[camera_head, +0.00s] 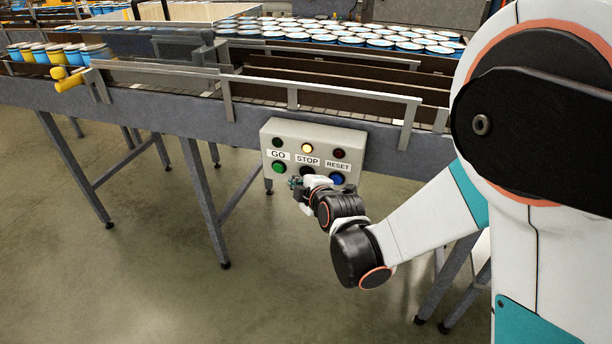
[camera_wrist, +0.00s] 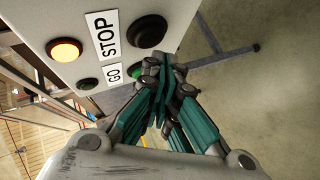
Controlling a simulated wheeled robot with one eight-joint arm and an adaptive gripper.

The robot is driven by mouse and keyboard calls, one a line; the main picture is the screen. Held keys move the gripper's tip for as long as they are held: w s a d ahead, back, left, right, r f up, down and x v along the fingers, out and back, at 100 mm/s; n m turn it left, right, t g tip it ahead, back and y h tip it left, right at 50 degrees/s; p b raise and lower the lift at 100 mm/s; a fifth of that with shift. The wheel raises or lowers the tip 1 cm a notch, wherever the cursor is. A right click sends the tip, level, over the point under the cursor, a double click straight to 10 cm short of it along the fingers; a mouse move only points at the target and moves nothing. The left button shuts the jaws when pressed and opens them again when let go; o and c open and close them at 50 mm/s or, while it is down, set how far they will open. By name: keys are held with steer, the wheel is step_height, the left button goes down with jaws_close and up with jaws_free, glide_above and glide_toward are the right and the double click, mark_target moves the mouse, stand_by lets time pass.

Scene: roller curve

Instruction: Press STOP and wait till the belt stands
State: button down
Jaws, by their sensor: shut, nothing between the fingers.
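A grey control box (camera_head: 313,136) hangs on the front of the conveyor, with labels GO, STOP and RESET. The black STOP button (camera_wrist: 147,31) shows clear in the wrist view; in the head view it sits under its label (camera_head: 307,160). The lamp above STOP (camera_head: 307,148) glows yellow-orange. My gripper (camera_head: 295,183) is shut and empty, just in front of the box's lower part. In the wrist view its fingertips (camera_wrist: 158,66) appear beside the green GO button (camera_wrist: 135,70), partly covering it, below the STOP button. I cannot tell whether they touch anything.
The blue RESET button (camera_head: 337,178) is right of STOP. The GO lamp (camera_head: 278,142) and RESET lamp (camera_head: 339,154) are dark. Several blue-rimmed cups (camera_head: 350,41) stand on the conveyor behind, and more (camera_head: 60,53) stand at left. A conveyor leg (camera_head: 205,200) stands left of the gripper.

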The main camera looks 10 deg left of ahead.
steer(key=s, duration=0.5)
steer(key=shift+a+b, duration=0.2)
steer(key=shift+b, duration=0.2)
stand_by(0.7)
